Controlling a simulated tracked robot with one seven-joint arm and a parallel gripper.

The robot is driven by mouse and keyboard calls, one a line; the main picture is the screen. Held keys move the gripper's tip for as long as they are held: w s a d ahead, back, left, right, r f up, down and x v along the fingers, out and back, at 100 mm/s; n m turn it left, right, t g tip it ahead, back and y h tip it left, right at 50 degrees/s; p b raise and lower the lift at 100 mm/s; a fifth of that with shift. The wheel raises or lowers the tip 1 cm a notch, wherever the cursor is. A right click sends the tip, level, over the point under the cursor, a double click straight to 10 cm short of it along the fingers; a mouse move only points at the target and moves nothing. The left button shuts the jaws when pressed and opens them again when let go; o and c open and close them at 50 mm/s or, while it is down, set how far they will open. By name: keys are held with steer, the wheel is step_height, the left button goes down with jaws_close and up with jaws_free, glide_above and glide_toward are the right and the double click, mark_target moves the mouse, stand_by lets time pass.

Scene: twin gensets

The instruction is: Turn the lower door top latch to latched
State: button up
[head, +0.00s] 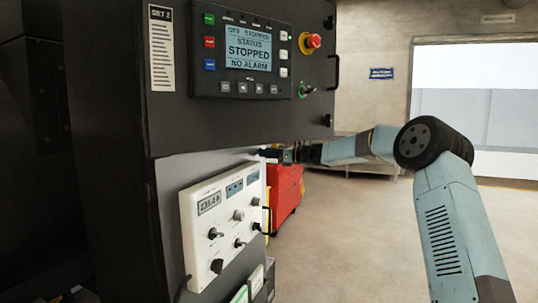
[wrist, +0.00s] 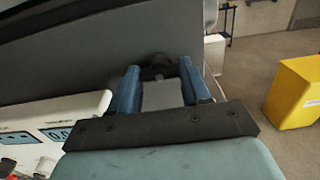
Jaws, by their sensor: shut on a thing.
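My gripper (head: 279,154) reaches in from the right to the top right edge of the lower door (head: 170,172), just under the dark upper door. In the wrist view my gripper's two blue fingers (wrist: 159,74) stand either side of a small dark part, the lower door top latch (wrist: 154,61). The fingers are shut on this latch. The latch is small and mostly covered by the fingers, so I cannot tell its angle. In the head view it is too small and dark to make out apart from the fingertips.
The upper door (head: 240,118) carries a control panel (head: 242,55) and overhangs my gripper closely. A white instrument panel (head: 225,222) juts out below. A red cabinet (head: 285,195) stands behind, and a yellow box (wrist: 297,92) shows at right. The floor on the right is open.

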steer(key=shift+f, duration=0.15)
steer(key=o, duration=1.1)
steer(key=shift+c, duration=0.2)
steer(key=v, duration=1.3)
steer(key=shift+d, duration=0.35)
